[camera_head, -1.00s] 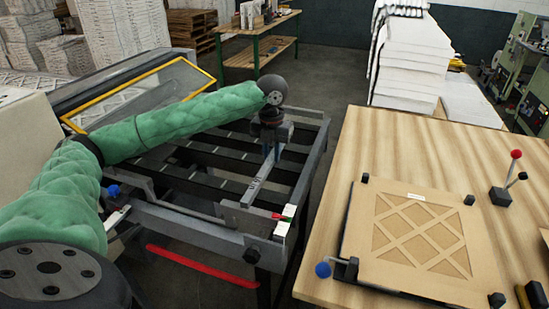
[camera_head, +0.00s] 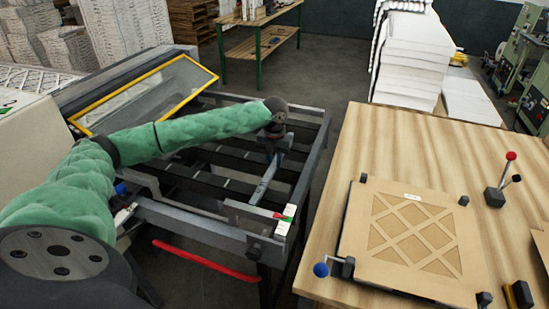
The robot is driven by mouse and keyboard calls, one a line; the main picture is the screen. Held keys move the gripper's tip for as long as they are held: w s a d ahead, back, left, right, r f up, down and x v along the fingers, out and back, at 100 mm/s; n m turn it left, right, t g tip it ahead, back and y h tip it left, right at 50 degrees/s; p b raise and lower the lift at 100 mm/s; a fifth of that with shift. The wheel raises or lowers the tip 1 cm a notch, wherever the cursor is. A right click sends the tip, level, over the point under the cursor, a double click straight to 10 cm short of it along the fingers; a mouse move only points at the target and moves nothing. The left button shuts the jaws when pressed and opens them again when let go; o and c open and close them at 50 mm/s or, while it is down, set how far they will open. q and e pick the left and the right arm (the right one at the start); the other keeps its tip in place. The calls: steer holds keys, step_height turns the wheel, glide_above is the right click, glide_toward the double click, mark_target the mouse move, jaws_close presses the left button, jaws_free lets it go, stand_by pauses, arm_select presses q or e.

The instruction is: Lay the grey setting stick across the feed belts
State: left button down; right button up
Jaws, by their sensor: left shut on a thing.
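The grey setting stick (camera_head: 264,184) is a long flat bar above the belt frame (camera_head: 190,218) in the head view. Its near part points toward the frame's front rail, and its far end is hidden at the gripper. My left gripper (camera_head: 273,155), at the end of the green-sleeved arm, points down and is shut on the stick. The black feed belts (camera_head: 205,179) run as several dark strips across the frame, below and left of the stick. I cannot tell whether the stick touches them. My right gripper is not in view.
A wooden table (camera_head: 340,200) stands right of the frame, with a cardboard-framed filter (camera_head: 415,232) in a fixture and a red-knobbed lever (camera_head: 497,192). A yellow-edged clear guard (camera_head: 150,95) stands behind the arm. A red bar (camera_head: 205,261) lies low in front.

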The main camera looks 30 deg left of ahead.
mark_target(275, 163)
arm_select(q)
steer(key=shift+f, duration=0.35)
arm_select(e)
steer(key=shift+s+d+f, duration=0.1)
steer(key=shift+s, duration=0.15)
arm_select(q)
steer(key=c, duration=1.3)
jaws_free()
steer(key=shift+r, duration=0.1)
steer(key=shift+r, duration=0.25)
step_height(275, 163, up, 2)
steer(key=shift+r+b, duration=0.15)
steer(key=shift+b, duration=0.7)
step_height(275, 163, up, 10)
steer(key=b, duration=0.3)
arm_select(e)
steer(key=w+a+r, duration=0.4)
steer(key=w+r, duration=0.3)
arm_select(q)
steer(key=shift+f, duration=0.3)
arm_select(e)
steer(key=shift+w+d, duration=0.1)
